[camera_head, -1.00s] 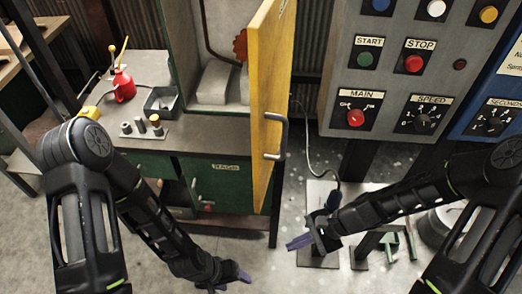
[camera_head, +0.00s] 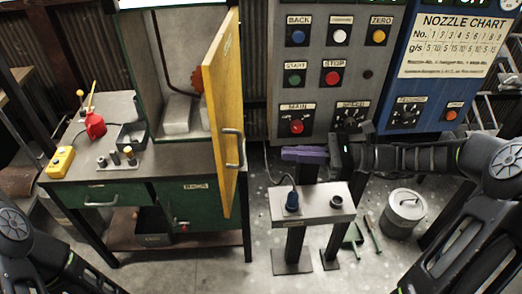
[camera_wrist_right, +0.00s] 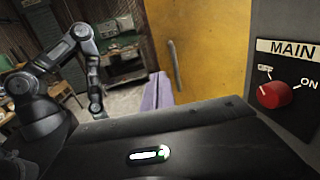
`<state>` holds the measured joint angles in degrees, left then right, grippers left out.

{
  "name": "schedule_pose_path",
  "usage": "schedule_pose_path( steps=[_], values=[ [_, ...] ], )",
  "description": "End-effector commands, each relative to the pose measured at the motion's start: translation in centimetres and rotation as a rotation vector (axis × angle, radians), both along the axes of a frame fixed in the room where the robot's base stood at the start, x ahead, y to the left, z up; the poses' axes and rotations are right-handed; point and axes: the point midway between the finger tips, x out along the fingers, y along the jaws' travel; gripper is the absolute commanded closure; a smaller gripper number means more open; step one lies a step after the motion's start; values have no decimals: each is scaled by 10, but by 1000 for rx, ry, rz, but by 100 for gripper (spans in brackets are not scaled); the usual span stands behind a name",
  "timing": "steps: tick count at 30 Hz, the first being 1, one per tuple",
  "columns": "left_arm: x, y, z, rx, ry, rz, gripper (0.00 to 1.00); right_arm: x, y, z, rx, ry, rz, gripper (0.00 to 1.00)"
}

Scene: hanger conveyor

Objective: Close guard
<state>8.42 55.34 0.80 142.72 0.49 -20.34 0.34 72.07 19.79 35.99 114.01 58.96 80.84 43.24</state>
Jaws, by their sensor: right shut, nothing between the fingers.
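The guard is a yellow hinged door (camera_head: 223,110) on the green cabinet. It stands open, swung out toward me, with a metal handle (camera_head: 233,148) on its face. In the right wrist view the yellow door (camera_wrist_right: 205,45) fills the upper middle, with its handle (camera_wrist_right: 174,65) at its left side. My right gripper (camera_head: 290,154) is to the right of the door, apart from the handle, with its purple fingers shut and empty, pointing left. The fingers (camera_wrist_right: 157,92) also show below the handle in the right wrist view. My left gripper is out of the head view; only that arm shows at lower left.
A control panel (camera_head: 352,88) with buttons and knobs stands behind my right gripper. A small metal stand (camera_head: 315,207) with a plugged cable is below it. A lidded metal can (camera_head: 404,208) is on the floor. The bench holds a red oil can (camera_head: 95,126) and a yellow box (camera_head: 60,163).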

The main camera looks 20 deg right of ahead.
Motion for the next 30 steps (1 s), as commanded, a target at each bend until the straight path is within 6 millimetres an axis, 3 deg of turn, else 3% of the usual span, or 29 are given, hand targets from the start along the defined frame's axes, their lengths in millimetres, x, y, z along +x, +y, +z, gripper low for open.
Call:
schedule_pose_path(
  steps=[8,12,21,30],
  values=[
    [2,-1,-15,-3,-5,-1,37,8,21,-3,-4,-2,5,100],
    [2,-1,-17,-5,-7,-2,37,19,47,-1,0,-2,7,100],
    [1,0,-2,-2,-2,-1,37,44,101,3,2,0,3,100],
    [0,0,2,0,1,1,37,55,125,0,0,0,0,100]
  ],
)
